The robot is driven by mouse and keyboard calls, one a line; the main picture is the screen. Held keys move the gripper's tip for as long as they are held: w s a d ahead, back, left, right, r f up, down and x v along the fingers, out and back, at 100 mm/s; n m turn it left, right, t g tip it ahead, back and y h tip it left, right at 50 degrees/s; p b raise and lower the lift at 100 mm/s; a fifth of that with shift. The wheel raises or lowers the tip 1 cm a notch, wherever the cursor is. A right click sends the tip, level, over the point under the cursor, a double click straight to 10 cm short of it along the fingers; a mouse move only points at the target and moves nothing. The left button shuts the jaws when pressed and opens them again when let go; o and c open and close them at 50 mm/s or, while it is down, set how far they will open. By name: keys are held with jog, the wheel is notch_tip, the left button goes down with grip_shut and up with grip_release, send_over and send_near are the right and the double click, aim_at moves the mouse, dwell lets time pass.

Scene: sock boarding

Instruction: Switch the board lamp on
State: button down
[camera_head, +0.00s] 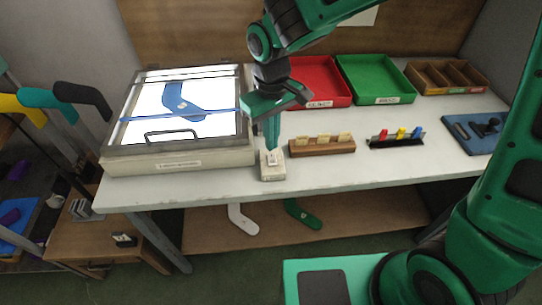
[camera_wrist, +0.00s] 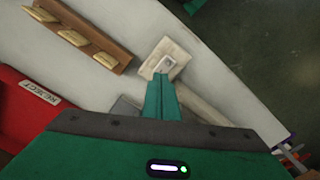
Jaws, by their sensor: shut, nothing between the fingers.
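The board lamp (camera_head: 118,152) is a light box at the left of the table, with a bright white glowing panel. A blue sock-shaped piece (camera_head: 181,101) lies on the panel. A small cream switch box (camera_head: 272,172) stands at the table's front edge, right of the light box; it also shows in the wrist view (camera_wrist: 179,53). My gripper (camera_head: 272,153) points down over the switch box with its fingers shut and empty. In the wrist view, the fingertips (camera_wrist: 161,76) are at the pale switch plate; touching or just above, I cannot tell.
A wooden holder (camera_head: 322,146) with cream cards stands just right of the switch box. A rack of coloured pegs (camera_head: 397,141) is farther right. A red tray (camera_head: 318,84) and green tray (camera_head: 375,83) stand behind.

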aim_at(272, 155)
jog(key=shift+r, duration=2.05)
jog(key=shift+d, duration=0.15)
jog(key=s+d+r+m, duration=0.1)
jog(key=d+m, duration=0.1)
jog(key=d, duration=0.6)
jog(key=s+d+r+m+h, duration=0.1)
jog(key=d+r+m, duration=0.1)
jog(key=d, duration=0.6)
jog(key=s+d+r+m, duration=0.1)
jog(key=d+m, duration=0.1)
jog(key=d, duration=0.7)
jog(key=s+d+m+y, duration=0.1)
jog(key=s+d+m, duration=0.6)
jog(key=s+d, duration=0.6)
jog(key=s, duration=0.3)
jog(key=shift+d+f, duration=0.2)
jog(key=shift+f, duration=0.2)
jog(key=shift+w, duration=0.1)
